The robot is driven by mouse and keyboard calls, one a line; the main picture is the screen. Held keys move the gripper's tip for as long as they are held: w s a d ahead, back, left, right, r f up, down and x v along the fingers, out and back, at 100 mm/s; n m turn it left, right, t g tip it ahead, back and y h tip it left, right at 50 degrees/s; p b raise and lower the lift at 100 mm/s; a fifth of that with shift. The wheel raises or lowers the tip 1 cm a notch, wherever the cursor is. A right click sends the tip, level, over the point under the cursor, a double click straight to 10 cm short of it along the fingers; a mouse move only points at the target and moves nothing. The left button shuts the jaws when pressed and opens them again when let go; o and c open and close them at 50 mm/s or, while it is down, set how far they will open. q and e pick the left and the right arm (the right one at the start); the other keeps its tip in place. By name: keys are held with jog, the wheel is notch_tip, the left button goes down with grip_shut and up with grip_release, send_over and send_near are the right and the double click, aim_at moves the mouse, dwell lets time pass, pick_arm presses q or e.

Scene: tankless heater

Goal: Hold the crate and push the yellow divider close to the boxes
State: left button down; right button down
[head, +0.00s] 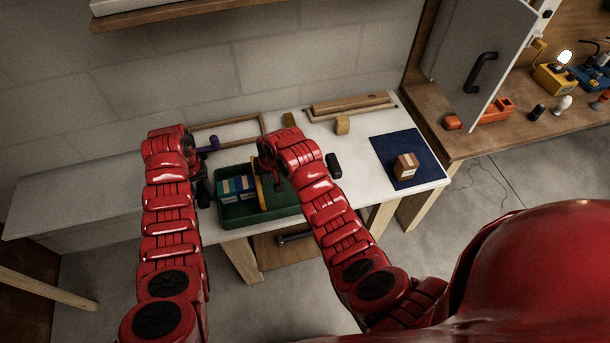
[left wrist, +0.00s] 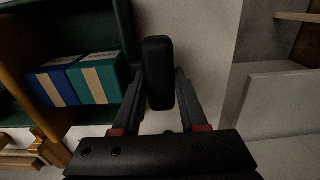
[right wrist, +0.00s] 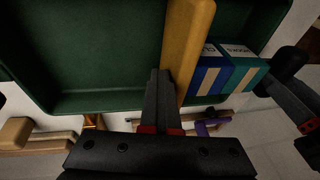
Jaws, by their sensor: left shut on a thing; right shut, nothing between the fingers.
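The green crate (head: 228,212) sits on the white table, with a black handle (head: 334,166) showing at its right end. My left gripper (head: 203,190) is at the crate's left end, its fingers on both sides of another black handle (left wrist: 158,72). The yellow divider (right wrist: 188,45) stands across the crate, also visible in the head view (head: 261,192). A blue box (right wrist: 209,78) and a teal box (right wrist: 242,75) stand on its left side in the head view. The divider is close beside the blue box. My right gripper (right wrist: 160,75) is shut and empty, on the divider's side away from the boxes, touching or nearly touching it.
A wooden frame (head: 230,125) and wooden pieces (head: 345,105) lie behind the crate. A small brown carton (head: 405,166) stands on a dark blue mat (head: 385,145) at the right. A purple object (head: 208,144) is near my left wrist.

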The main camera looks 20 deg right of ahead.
pick_arm(q)
jog(key=shift+d, duration=0.1)
pick_arm(e)
jog(key=shift+d, duration=0.65)
notch_tip(320, 180, up, 7)
dwell(0.8)
pick_arm(q)
jog(key=shift+c, duration=1.8)
grip_release()
notch_tip(320, 180, up, 12)
